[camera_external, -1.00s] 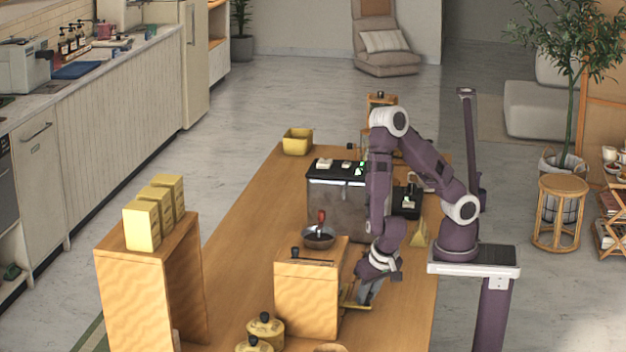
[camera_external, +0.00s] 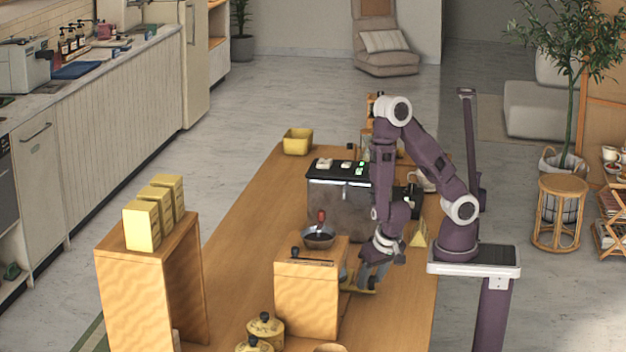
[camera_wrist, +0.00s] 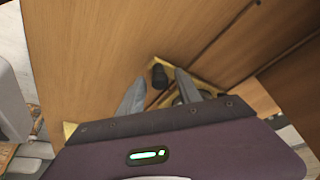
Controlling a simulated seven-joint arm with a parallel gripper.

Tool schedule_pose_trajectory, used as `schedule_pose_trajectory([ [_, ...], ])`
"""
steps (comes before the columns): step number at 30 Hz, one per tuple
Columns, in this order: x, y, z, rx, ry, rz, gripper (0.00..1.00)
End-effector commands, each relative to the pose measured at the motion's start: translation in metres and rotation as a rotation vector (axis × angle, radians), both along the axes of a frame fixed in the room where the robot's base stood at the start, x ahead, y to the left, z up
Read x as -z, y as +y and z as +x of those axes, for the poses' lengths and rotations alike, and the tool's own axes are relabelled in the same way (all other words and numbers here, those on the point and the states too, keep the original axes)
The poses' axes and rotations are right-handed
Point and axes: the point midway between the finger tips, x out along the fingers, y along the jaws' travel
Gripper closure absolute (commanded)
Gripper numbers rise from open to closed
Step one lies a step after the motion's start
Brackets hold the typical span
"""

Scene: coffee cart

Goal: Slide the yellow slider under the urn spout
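The yellow slider (camera_external: 359,289) lies low on the wooden table beside the right side of a wooden box. In the wrist view the yellow slider (camera_wrist: 203,81) shows behind my fingers, with a black knob (camera_wrist: 158,76) near it. My gripper (camera_external: 366,281) is down at the slider. In the wrist view my gripper (camera_wrist: 160,84) has its two fingers apart, with the knob between or just beyond the tips; I cannot tell whether they touch it. My gripper hides part of the slider. I cannot make out the urn spout clearly.
The wooden box (camera_external: 305,300) with a dark handle stands close left of my gripper. A bowl (camera_external: 318,238) and a dark-sided machine (camera_external: 337,200) stand farther back. A yellow wedge (camera_external: 418,236) is at the right.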

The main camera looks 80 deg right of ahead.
Motion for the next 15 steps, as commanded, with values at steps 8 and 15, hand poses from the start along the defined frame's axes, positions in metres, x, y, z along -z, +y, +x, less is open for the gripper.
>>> schedule_pose_trajectory([
  [8,-0.011,0.003,-0.002,0.003,-0.004,0.002,0.59],
  [15,-0.054,0.016,-0.015,0.005,-0.006,0.003,0.59],
])
